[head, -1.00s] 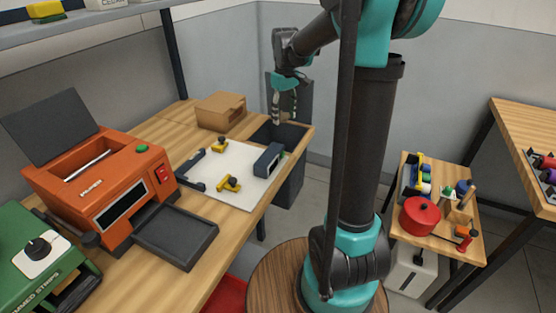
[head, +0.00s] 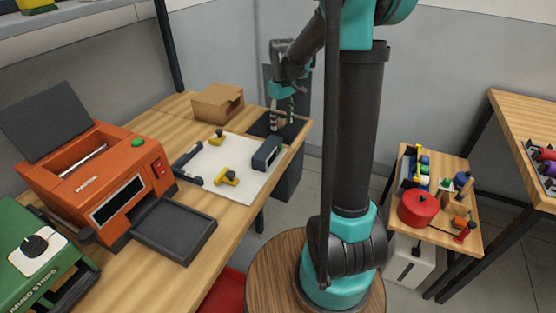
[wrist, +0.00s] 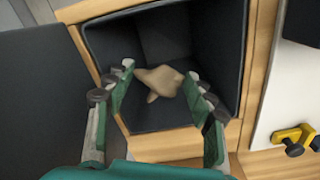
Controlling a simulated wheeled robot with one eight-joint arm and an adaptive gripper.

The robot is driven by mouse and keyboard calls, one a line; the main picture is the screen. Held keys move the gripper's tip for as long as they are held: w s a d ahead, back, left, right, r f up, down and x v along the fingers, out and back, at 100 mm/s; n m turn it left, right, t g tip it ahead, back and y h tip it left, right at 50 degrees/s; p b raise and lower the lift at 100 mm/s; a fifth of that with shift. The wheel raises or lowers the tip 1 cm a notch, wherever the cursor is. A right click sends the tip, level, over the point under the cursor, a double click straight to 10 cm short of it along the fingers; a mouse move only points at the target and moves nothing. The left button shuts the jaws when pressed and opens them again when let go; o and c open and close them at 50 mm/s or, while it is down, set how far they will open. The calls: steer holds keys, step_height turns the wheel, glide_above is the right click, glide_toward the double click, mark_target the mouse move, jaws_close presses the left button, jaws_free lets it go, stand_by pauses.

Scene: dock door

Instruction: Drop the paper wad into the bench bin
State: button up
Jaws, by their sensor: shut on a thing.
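My gripper (head: 281,125) is at the far end of the bench, over the bench bin (head: 260,127), a dark square bin set into the bench top. The dark inner walls of the bin (wrist: 165,35) surround the wad in that view. The bin's floor is partly hidden behind the wad and fingers. The wad is too small to make out in the head view.
A white board (head: 240,180) with yellow clamps (head: 227,177) and a dark block (head: 266,153) lies beside the bin. A cardboard box (head: 217,102) stands behind it. An orange machine (head: 110,180) is nearer.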

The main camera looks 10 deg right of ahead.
steer(key=o, duration=0.8)
steer(key=shift+c, duration=0.2)
step_height(320, 180, up, 8)
steer(key=shift+f, duration=0.25)
